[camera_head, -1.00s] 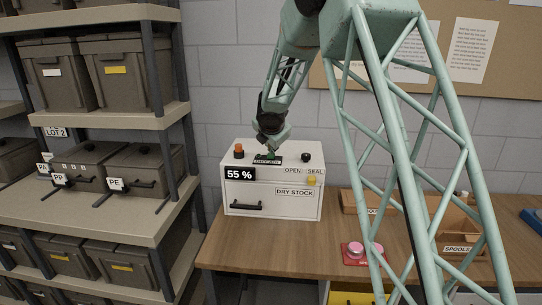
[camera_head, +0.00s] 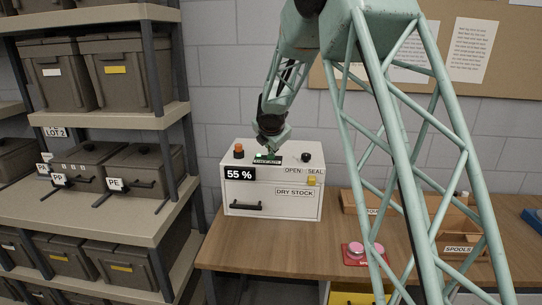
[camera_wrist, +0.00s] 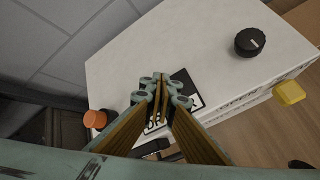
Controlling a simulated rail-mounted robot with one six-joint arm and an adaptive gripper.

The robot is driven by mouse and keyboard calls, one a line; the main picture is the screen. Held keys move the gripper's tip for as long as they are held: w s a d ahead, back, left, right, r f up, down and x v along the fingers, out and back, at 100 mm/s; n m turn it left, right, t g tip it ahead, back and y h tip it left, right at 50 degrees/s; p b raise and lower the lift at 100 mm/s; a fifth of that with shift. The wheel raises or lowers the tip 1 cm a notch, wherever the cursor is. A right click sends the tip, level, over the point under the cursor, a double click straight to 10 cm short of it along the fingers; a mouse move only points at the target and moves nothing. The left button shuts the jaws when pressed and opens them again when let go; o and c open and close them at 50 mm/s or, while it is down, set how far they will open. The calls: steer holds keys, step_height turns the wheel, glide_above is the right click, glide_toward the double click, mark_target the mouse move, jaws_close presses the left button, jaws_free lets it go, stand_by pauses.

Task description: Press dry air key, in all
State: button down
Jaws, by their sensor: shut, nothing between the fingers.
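The white dry stock box (camera_head: 270,205) stands on the wooden bench, with its display (camera_head: 240,174) reading 55 %. The dry air key's dark labelled plate (camera_head: 268,161) lies on its top, partly hidden by my gripper (camera_head: 268,153). In the wrist view, the shut fingertips (camera_wrist: 161,84) are over the dark plate (camera_wrist: 186,92) and cover part of its lettering. The fingers hold nothing. They look at or very near the key; I cannot tell whether they touch it.
On the box are an orange knob (camera_head: 239,151), a black dial (camera_head: 306,157) and a yellow tab (camera_head: 311,181) by the OPEN and SEAL labels. A red pad with pink round pieces (camera_head: 356,250) lies to the right. Shelves with grey bins (camera_head: 125,80) stand at left.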

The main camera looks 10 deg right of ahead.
steer(key=shift+f, duration=0.15)
steer(key=shift+r, duration=0.25)
stand_by(0.4)
steer(key=shift+r+p, duration=0.8)
steer(key=shift+p, duration=0.05)
steer(key=shift+r, duration=0.15)
steer(key=shift+r+p, duration=2.3)
steer(key=shift+r, duration=0.05)
